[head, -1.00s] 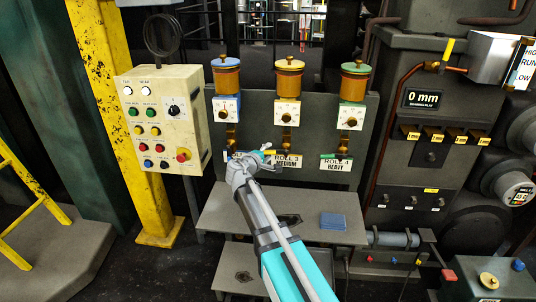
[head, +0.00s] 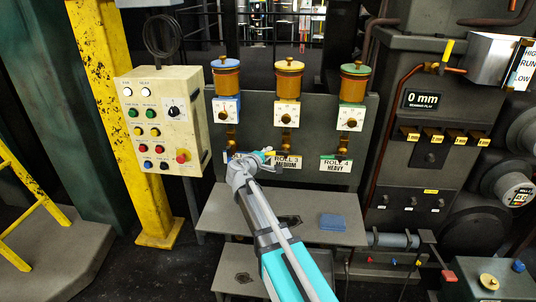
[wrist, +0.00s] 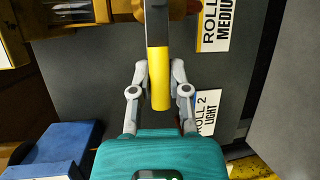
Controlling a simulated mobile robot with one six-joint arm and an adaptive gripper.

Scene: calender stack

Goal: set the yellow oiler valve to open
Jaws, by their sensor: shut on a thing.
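The middle oiler has a yellow lid (head: 289,66), an amber cup and a white dial plate (head: 287,114). Its brass outlet (head: 286,143) hangs below, above the ROLL 3 MEDIUM label (head: 288,162). My gripper (head: 262,157) is just left of that outlet in the head view. In the wrist view my gripper (wrist: 157,68) is shut on the yellow valve handle (wrist: 160,82), one finger on each side. The handle reaches from the brass body (wrist: 100,6) toward my palm and appears to stick out sideways, to the left of the outlet. In the head view my gripper hides most of it.
A blue-lidded oiler (head: 225,63) stands left and a green-lidded oiler (head: 355,70) right. My arm passes over a grey shelf (head: 215,210) bearing a blue block (head: 332,222). A button box (head: 160,120) stands at the left.

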